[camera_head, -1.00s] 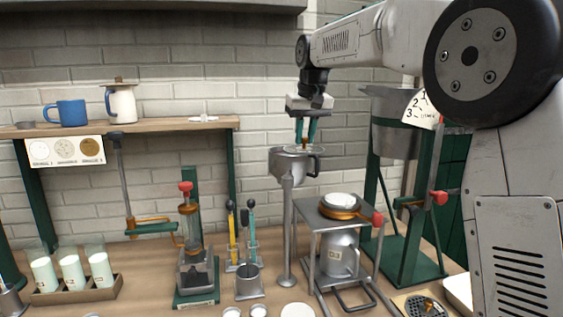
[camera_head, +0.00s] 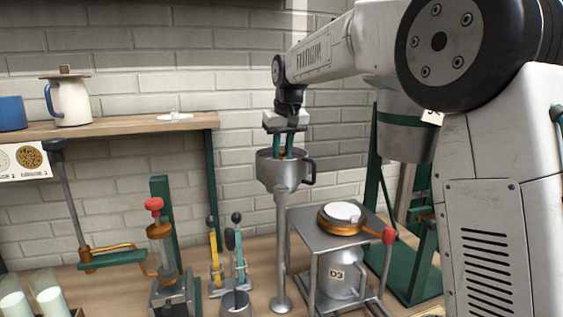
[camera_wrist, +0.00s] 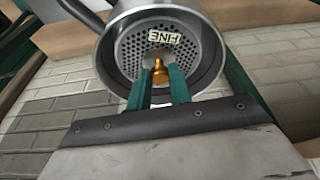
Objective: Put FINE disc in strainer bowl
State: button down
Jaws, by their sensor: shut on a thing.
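The FINE disc (camera_wrist: 193,48) is a grey perforated plate with a white FINE label and a brass knob (camera_wrist: 160,72) at its centre. In the wrist view it sits within the rim of the strainer bowl (camera_wrist: 124,75). The steel strainer bowl (camera_head: 283,178) stands on a tall post in the head view, its handle at the right. My gripper (camera_head: 284,154) points down into the bowl's mouth. In the wrist view its green fingers (camera_wrist: 159,88) are shut on the brass knob. Whether the disc rests on the bowl's bottom cannot be told.
A metal stand with a can marked D3 (camera_head: 338,278) and a copper-rimmed pan (camera_head: 342,230) is right of the post. A wooden shelf (camera_head: 120,129) with a white jug (camera_head: 69,101) is at the left. A red-knobbed press (camera_head: 160,240) stands below it.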

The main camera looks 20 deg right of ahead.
aim_at(283, 155)
jog(key=shift+f, duration=1.75)
jog(key=shift+f, duration=0.15)
jog(key=c, duration=1.3)
grip_release()
jog(key=v, duration=1.2)
jog(key=s+d+f+g, duration=0.1)
jog(key=s+f, duration=0.2)
jog(key=s, duration=0.9)
jog(key=s+d+f, duration=0.1)
jog(key=s+f, duration=0.2)
jog(key=s, duration=0.9)
jog(key=shift+m+g, duration=0.4)
jog(key=s+f, duration=0.4)
jog(key=s, duration=0.1)
jog(key=s+f, duration=0.5)
jog(key=s, duration=0.1)
jog(key=s+f, duration=0.4)
jog(key=s, duration=0.2)
jog(key=shift+s+d+f, duration=0.15)
jog(key=shift+s+d, duration=0.1)
jog(key=shift+d, duration=0.15)
